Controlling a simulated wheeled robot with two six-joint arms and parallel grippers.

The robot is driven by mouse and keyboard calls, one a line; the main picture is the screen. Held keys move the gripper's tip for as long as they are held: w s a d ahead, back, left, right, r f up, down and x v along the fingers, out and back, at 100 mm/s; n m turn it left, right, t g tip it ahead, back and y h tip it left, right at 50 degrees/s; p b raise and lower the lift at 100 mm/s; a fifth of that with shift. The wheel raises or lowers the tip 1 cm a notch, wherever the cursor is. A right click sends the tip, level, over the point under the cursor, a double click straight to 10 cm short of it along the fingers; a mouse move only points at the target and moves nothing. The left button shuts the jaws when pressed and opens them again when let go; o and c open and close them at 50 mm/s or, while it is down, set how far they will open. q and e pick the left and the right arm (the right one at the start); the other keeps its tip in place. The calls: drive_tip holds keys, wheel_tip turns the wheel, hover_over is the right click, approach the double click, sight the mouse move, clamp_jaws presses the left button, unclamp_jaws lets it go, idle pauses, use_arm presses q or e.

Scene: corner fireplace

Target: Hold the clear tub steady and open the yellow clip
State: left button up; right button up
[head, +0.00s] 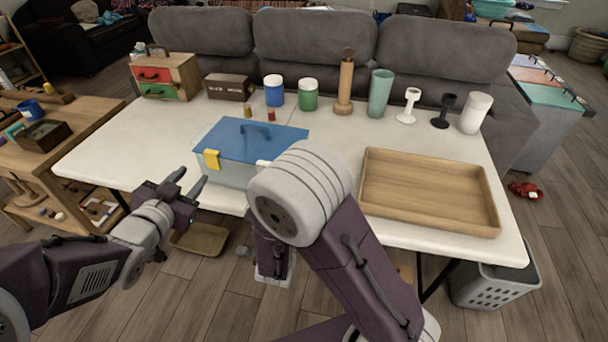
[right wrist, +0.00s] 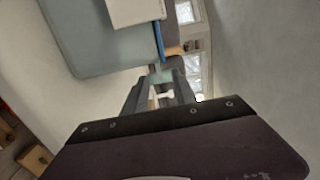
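The clear tub (head: 237,173) stands near the table's front edge, with a blue lid (head: 225,140) and handle on top. The yellow clip (head: 211,159) is on its front left; whether it is latched I cannot tell. A white clip (head: 263,163) shows at the front right, partly behind my right arm. My left gripper (head: 190,179) is open and empty, just in front of the tub and below the yellow clip, apart from both. My right gripper is hidden in the head view. In the right wrist view it (right wrist: 161,80) is open and empty, beside the tub (right wrist: 115,50).
A wooden tray (head: 430,220) lies to the tub's right. Two tiny bottles (head: 271,115) stand just behind the tub. Jars, a dark box (head: 228,87), a pepper mill (head: 345,85) and cups line the back. A strip of bare tabletop lies left of the tub.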

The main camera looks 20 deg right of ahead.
drive_tip(key=x, duration=0.9)
drive_tip(key=shift+d, duration=0.15)
clamp_jaws()
idle(1.0)
